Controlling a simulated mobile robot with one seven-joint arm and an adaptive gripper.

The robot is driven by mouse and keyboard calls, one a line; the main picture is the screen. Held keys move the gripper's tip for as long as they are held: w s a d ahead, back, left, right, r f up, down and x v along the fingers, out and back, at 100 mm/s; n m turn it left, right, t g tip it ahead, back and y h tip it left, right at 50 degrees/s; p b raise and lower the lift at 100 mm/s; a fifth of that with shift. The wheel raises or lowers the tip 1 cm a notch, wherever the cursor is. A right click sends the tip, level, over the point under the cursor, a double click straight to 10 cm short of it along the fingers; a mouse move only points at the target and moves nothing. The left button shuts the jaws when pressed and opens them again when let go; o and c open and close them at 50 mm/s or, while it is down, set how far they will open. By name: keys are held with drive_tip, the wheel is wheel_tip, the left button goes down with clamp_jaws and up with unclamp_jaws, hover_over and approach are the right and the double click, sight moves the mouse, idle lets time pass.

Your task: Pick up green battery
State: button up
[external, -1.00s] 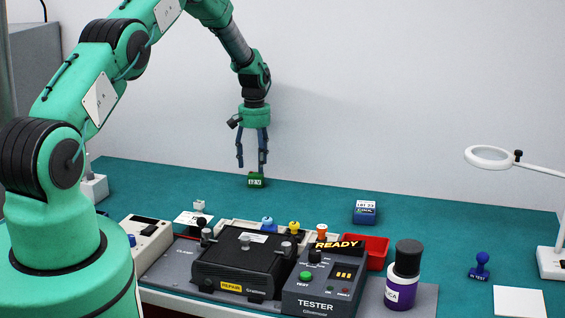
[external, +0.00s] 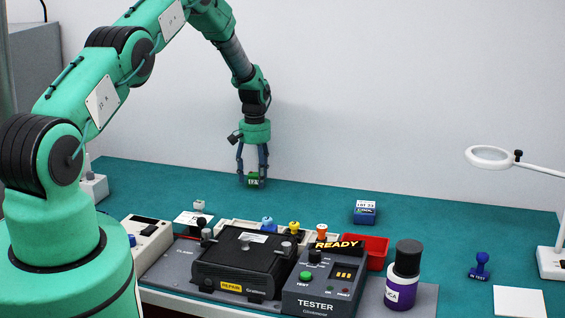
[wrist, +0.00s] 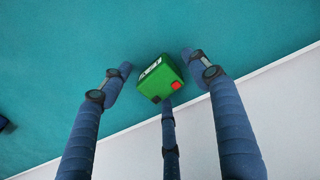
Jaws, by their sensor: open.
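The green battery (external: 253,179) stands on the teal bench top near the wall. The wrist view shows it as a green block (wrist: 158,78) with a white label, a red patch and a dark patch. My gripper (external: 253,176) is low over the battery, with fingers on either side of it. In the wrist view my gripper (wrist: 155,72) is open, with the battery between the two outer fingertips and a third finger close at its lower edge. I cannot tell whether that finger touches it.
A blue labelled block (external: 365,213) stands to the right. A black box (external: 241,266), a tester (external: 318,285), a red tray (external: 376,250) and a purple jar (external: 403,276) stand in front. The wall (external: 370,100) is close behind. Bench room around the battery is clear.

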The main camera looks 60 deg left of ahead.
sight(256, 174)
drive_tip(key=c, duration=1.5)
drive_tip(key=shift+o, duration=0.2)
drive_tip(key=shift+r, duration=0.15)
drive_tip(key=shift+r, duration=0.8)
drive_tip(key=shift+r+b, duration=0.3)
drive_tip(key=shift+r, duration=0.65)
drive_tip(key=s+d, duration=0.3)
drive_tip(key=s, duration=0.1)
drive_tip(key=s+d, duration=0.3)
drive_tip(key=s, duration=0.1)
drive_tip(key=s+d+r+b, duration=0.1)
drive_tip(key=s+d, duration=0.3)
drive_tip(key=shift+s+d+r, duration=0.1)
drive_tip(key=shift+s, duration=0.1)
